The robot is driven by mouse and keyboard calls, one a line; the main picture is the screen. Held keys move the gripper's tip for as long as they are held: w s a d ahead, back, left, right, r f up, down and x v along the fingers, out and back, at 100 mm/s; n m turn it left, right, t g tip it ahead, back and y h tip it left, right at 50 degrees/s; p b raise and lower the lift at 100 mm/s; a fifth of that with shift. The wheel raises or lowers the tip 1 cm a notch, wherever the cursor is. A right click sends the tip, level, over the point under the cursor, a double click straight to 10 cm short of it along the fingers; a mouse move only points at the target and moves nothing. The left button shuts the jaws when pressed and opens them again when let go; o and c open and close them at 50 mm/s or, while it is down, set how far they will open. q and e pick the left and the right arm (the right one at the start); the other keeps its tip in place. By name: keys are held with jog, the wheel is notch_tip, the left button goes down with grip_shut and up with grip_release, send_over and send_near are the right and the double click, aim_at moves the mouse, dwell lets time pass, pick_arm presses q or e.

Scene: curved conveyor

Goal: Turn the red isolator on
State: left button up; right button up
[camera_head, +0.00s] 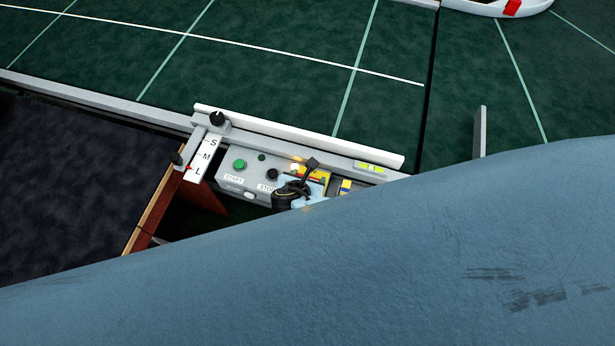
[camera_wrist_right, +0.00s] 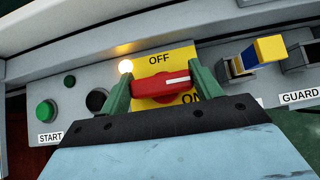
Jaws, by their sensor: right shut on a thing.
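The red isolator (camera_wrist_right: 162,88) is a red rotary handle on a yellow plate marked OFF at the top and ON at the lower right. The handle lies nearly level in the right wrist view, its white mark pointing right. My right gripper (camera_wrist_right: 162,92) is shut on the handle, one green finger at each end. The gripper partly covers the ON word. In the head view the yellow plate (camera_head: 319,174) shows beside my right gripper (camera_head: 309,168), which hides the handle. My left gripper is not in view.
A lit lamp (camera_wrist_right: 125,66) sits left of the yellow plate. The green START button (camera_wrist_right: 46,111) and a black button (camera_wrist_right: 97,100) are further left. A blue-and-yellow part (camera_wrist_right: 262,52) and the GUARD label (camera_wrist_right: 299,97) are at the right. The green conveyor (camera_head: 270,60) lies behind the panel.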

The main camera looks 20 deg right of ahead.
jog(key=o, duration=1)
jog(key=shift+s+a+r+p, duration=0.15)
jog(key=shift+s+r+p, duration=0.15)
jog(key=shift+r, duration=0.1)
jog(key=p+v, duration=0.3)
jog(key=v, duration=0.9)
jog(key=shift+s+a+r, duration=0.1)
